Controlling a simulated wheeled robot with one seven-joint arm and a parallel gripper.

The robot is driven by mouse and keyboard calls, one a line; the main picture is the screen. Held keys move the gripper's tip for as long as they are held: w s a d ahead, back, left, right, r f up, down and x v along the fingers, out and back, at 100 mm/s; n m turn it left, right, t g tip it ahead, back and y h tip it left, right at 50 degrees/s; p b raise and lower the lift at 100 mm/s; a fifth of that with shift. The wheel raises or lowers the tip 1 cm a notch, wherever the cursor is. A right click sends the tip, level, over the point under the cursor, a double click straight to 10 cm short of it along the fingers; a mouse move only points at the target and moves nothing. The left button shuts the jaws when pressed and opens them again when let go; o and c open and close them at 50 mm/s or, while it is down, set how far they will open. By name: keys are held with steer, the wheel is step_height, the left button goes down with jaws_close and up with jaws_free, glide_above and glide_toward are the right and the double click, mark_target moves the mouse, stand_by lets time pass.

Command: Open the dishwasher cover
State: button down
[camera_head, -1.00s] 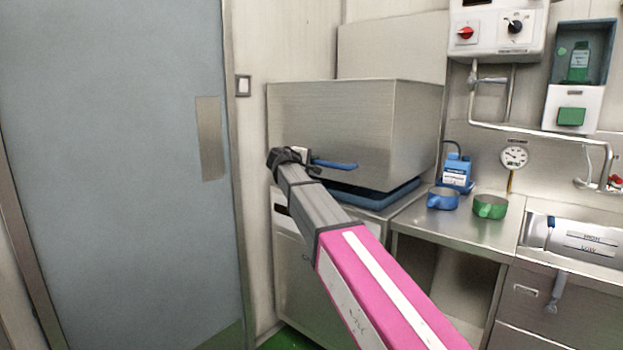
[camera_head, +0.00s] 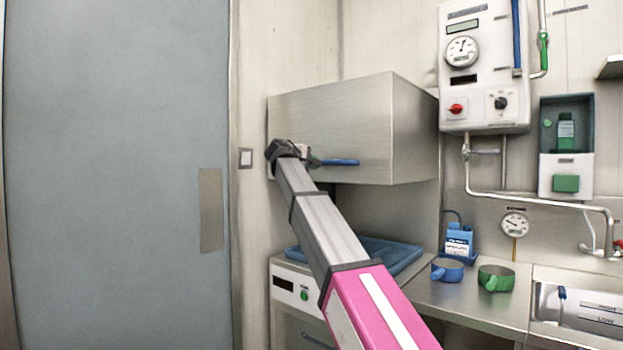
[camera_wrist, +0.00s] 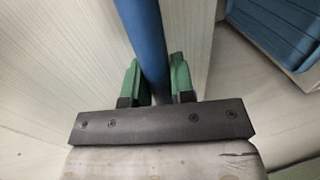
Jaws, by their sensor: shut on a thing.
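The dishwasher cover (camera_head: 345,125) is a boxy steel hood, raised well above the dishwasher base (camera_head: 290,290) with a wide gap between them. A blue bar handle (camera_head: 340,162) runs along the lower front of the cover. My gripper (camera_head: 314,162) is at the left part of this handle. In the wrist view my gripper (camera_wrist: 158,82) has its green fingers on both sides of the blue handle (camera_wrist: 150,45), shut on it. A blue rack (camera_head: 375,255) lies on the base under the cover and also shows in the wrist view (camera_wrist: 285,30).
A steel counter (camera_head: 440,305) at right holds a blue pot (camera_head: 447,270), a green pot (camera_head: 495,278) and a blue bottle (camera_head: 458,240). A white control box (camera_head: 485,60) hangs on the wall right of the cover. A grey door (camera_head: 115,180) stands at left.

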steer(key=shift+r, duration=0.45)
steer(key=c, duration=1)
jaws_free()
steer(key=v, duration=1.1)
